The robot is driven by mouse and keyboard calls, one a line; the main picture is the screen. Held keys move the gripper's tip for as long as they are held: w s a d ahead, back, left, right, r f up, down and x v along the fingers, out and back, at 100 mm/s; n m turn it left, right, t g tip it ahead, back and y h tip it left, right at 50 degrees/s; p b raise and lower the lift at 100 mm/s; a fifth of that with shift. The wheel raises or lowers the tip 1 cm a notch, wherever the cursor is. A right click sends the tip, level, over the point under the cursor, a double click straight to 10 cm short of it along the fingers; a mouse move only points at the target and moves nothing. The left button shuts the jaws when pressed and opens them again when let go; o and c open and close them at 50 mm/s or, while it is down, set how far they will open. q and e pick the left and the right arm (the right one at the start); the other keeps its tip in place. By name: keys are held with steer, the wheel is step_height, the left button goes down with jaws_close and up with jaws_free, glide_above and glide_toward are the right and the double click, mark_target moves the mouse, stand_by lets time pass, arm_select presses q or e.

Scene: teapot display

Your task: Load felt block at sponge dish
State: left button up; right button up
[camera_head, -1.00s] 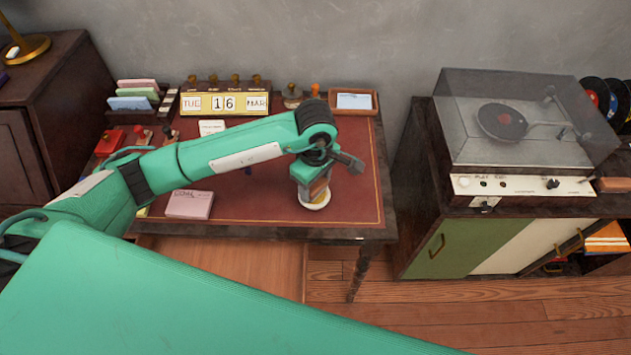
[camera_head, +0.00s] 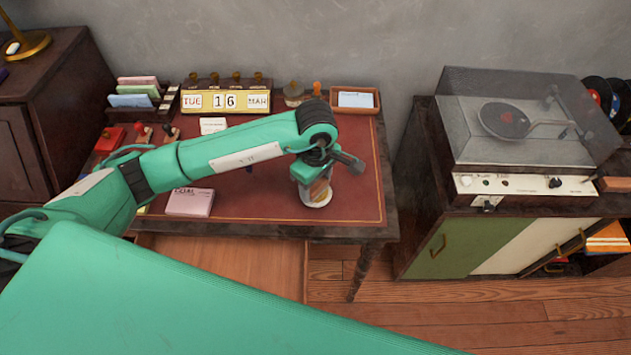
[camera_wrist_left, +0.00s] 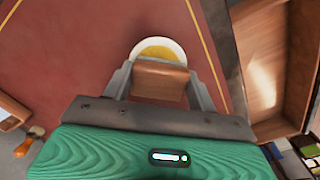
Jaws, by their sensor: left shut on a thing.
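The sponge dish is a round white dish (camera_head: 318,199) with a yellow inside, on the red desk top near its front right. It also shows in the left wrist view (camera_wrist_left: 143,44), just beyond my fingertips. My left gripper (camera_head: 314,187) points down over the dish. In the left wrist view the left gripper (camera_wrist_left: 163,80) is shut on a brown felt block (camera_wrist_left: 160,82). The block overlaps the near part of the dish in that view; I cannot tell whether it touches it. My right gripper is not in view.
A pink notepad (camera_head: 190,202) lies left of the dish. A calendar (camera_head: 225,102), a small tray with paper (camera_head: 354,101) and a card rack (camera_head: 139,98) stand along the back. A record player (camera_head: 520,135) sits on a cabinet to the right. The desk around the dish is clear.

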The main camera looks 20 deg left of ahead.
mark_target(318, 183)
arm_select(q)
steer(key=shift+s+a+f, duration=0.1)
steer(key=shift+f, duration=0.35)
steer(key=shift+s+a+f+b, duration=0.15)
steer(key=shift+f+b, duration=0.15)
steer(key=shift+b, duration=0.3)
steer(key=shift+w+d+r+p, duration=0.15)
steer(key=shift+r+p, duration=0.3)
steer(key=shift+r, duration=0.5)
steer(key=shift+w+d+r+p, duration=0.15)
steer(key=shift+r+p, duration=0.3)
steer(key=shift+r, duration=0.55)
steer(key=shift+w+d+r+p, duration=0.15)
steer(key=shift+r+p, duration=0.3)
steer(key=shift+r, duration=0.5)
steer(key=shift+s+r+p, duration=0.15)
steer(key=shift+r+p, duration=0.15)
steer(key=shift+r, duration=0.45)
steer(key=shift+a+r, duration=0.1)
